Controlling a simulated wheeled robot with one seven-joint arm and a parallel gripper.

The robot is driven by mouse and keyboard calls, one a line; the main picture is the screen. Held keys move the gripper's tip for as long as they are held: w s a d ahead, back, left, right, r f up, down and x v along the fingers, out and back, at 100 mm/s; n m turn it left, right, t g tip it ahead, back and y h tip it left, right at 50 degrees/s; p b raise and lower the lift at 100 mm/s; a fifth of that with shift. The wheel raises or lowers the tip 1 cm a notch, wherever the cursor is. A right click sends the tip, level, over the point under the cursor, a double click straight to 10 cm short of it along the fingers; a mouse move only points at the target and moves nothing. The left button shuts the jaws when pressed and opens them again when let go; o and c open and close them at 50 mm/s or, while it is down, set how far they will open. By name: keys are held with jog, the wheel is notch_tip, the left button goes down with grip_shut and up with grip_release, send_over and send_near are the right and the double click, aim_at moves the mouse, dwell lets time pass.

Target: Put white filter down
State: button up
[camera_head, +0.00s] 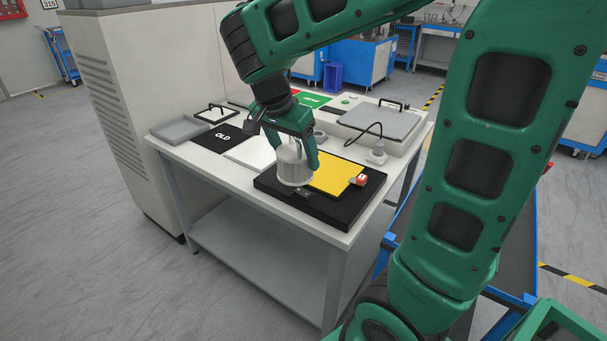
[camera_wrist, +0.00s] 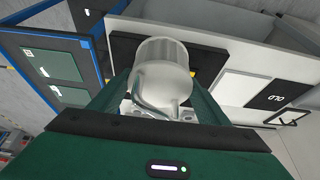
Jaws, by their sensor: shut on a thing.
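The white filter (camera_head: 293,163) is a ribbed, whitish cylinder. My gripper (camera_head: 297,145) is shut on its upper part from above. The filter is upright over the left part of a black tray (camera_head: 331,211) that has a yellow mat (camera_head: 338,175) in it. I cannot tell whether its base touches the tray. In the wrist view the filter (camera_wrist: 163,75) is between my two green fingers, with the black tray (camera_wrist: 125,48) behind it.
A small orange and white object (camera_head: 358,180) lies at the yellow mat's right edge. A white plate (camera_head: 250,153) and a black "OLD" mat (camera_head: 221,138) lie to the left. A grey tray (camera_head: 180,129), a grey lidded box (camera_head: 380,122) and a corded grey part (camera_head: 378,154) are on the table.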

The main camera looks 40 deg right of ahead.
jog(key=shift+w+d+f, duration=1)
jog(key=shift+d+f, duration=0.35)
jog(key=shift+f, duration=0.3)
jog(key=shift+w+d+f, duration=1)
jog(key=shift+d+f, duration=0.4)
jog(key=shift+f, duration=0.25)
jog(key=shift+w+d+f, duration=1)
jog(key=shift+d+f, duration=0.35)
jog(key=shift+f, duration=0.3)
jog(key=shift+f, duration=0.5)
